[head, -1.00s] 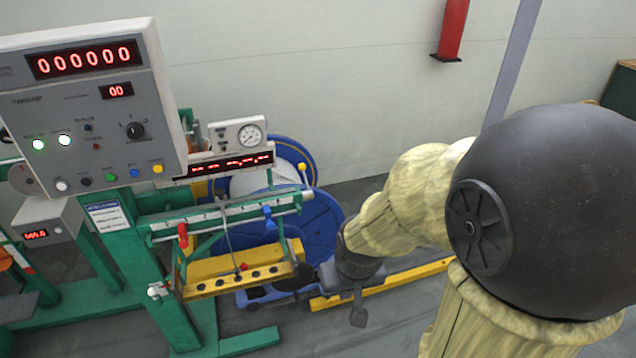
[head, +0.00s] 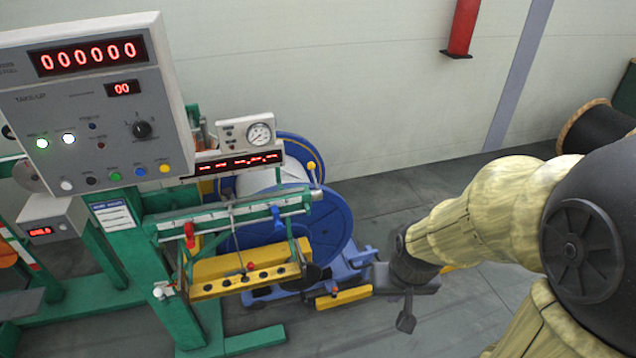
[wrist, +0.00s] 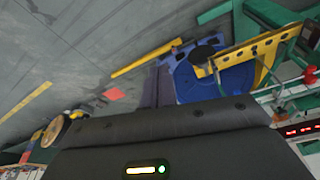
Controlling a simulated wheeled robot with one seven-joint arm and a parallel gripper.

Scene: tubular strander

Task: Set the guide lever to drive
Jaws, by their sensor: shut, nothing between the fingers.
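The green traverse guide (head: 235,212) with a white scale stands left of centre in the head view. It carries a red handle (head: 189,234) and a blue handle (head: 276,216). A short lever with a yellow knob (head: 311,167) stands up at its right end. A thin rod with a red knob (head: 250,267) is at the yellow perforated bar below. I cannot tell which is the guide lever; no "drive" mark is readable. My gripper (head: 406,321) is shut and empty, pointing down, right of the guide and apart from it. The wrist view mostly shows its dark housing.
A blue reel (head: 335,228) stands behind the guide. A grey control panel (head: 85,110) with lit displays is at left, a pressure gauge (head: 259,134) right of it. A yellow floor bar (head: 344,297) lies left of my gripper. A black cable drum (head: 597,130) is far right.

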